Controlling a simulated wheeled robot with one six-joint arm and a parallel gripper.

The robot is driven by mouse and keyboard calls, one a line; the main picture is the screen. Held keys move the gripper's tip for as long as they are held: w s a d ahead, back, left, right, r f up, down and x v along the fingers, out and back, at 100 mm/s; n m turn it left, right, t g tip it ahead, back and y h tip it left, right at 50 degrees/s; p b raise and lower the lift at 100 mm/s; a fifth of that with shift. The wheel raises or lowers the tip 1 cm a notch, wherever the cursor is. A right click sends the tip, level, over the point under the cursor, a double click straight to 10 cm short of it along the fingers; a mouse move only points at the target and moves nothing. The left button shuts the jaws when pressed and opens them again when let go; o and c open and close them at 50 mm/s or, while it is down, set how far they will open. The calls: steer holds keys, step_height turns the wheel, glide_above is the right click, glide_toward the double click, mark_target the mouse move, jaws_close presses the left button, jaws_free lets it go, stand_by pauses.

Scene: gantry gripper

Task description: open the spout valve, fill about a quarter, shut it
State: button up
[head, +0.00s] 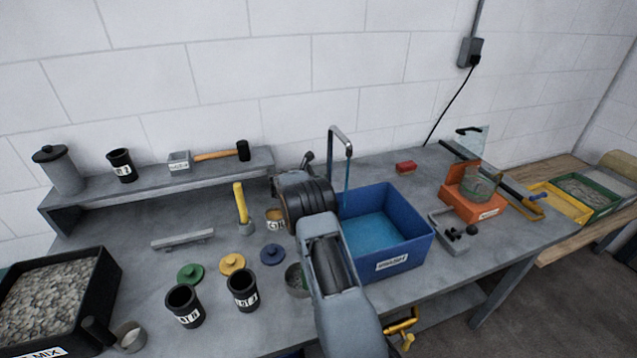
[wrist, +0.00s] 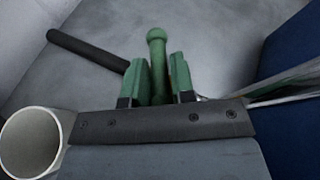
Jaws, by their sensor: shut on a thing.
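The metal spout (head: 341,138) arches over the blue bin (head: 412,258) in the head view. A thin blue stream (head: 347,180) runs from its tip into the bin, where blue water (head: 378,232) covers the bottom. My gripper (wrist: 157,78) is shut on a green ball-topped lever (wrist: 157,36) in the wrist view, with a green finger on each side. It looks like the valve lever, but its base is hidden. In the head view my arm hides the lever and fingertips. The bin's blue wall (wrist: 292,75) shows at the right of the wrist view.
Dark cups (head: 184,306), coloured lids (head: 232,264) and a yellow-handled tool (head: 242,208) stand left of my arm. A gravel box (head: 106,290) is at far left. An orange scale (head: 470,208) with a glass bowl stands right of the bin. A pale cup rim (wrist: 32,140) is near my gripper.

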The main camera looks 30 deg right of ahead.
jaws_close()
steer(key=shift+f+n+t+b, duration=0.1)
steer(key=shift+n+t+b, duration=0.3)
steer(key=shift+b, duration=0.25)
steer(key=shift+n+t, duration=0.4)
steer(key=shift+t, duration=0.1)
steer(key=o, duration=0.6)
jaws_free()
steer(key=shift+c, duration=0.2)
steer(key=b+v, duration=0.2)
steer(key=v, duration=1.2)
steer(key=shift+d+r, duration=0.2)
steer(key=shift+r, duration=0.15)
